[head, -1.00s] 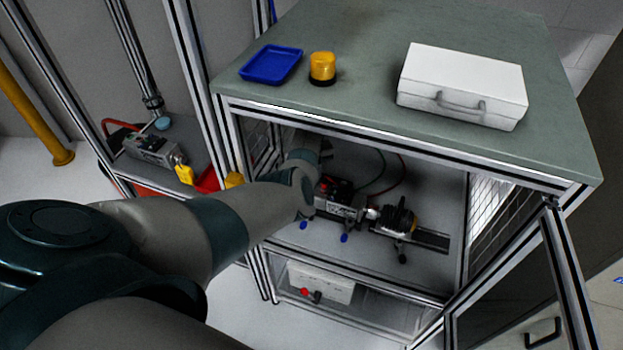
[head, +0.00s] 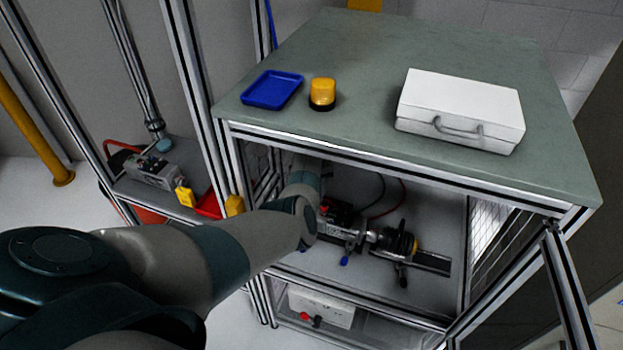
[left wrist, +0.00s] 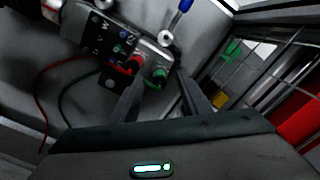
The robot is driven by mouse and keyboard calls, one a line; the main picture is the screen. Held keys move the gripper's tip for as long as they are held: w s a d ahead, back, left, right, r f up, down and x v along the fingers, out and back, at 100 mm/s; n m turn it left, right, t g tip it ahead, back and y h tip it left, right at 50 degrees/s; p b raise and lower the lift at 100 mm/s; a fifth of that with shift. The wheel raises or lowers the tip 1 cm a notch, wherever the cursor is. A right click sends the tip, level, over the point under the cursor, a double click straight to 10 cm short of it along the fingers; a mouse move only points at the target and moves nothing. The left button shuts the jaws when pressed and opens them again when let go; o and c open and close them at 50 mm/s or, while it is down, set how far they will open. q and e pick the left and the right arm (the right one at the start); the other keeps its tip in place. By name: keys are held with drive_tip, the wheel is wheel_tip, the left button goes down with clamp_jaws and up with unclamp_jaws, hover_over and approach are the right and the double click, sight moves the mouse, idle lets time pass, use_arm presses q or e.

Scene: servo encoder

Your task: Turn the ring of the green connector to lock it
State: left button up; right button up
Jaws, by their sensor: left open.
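The green connector (left wrist: 159,74) sits on the end of the grey motor housing in the left wrist view, with a green cable curving from it. A red connector (left wrist: 135,64) with a red cable is just left of it. My left gripper (left wrist: 160,82) is open. Its two dark fingers point toward the housing, and the green connector shows between their tips in the picture. I cannot tell whether either finger touches it or how the ring is turned. In the head view my left arm reaches into the cell and hides the connectors and the gripper. My right gripper is not in view.
The housing belongs to a motor assembly (head: 345,240) on a rail under the green-grey top (head: 350,60). Aluminium posts and mesh panels bound the cell. A blue tray (head: 271,90), an amber beacon (head: 322,92) and a white case (head: 460,108) are on top.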

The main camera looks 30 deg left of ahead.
use_arm(q)
wheel_tip(320, 180, up, 10)
drive_tip(key=b, duration=0.2)
drive_tip(key=shift+f, duration=0.15)
idle(0.5)
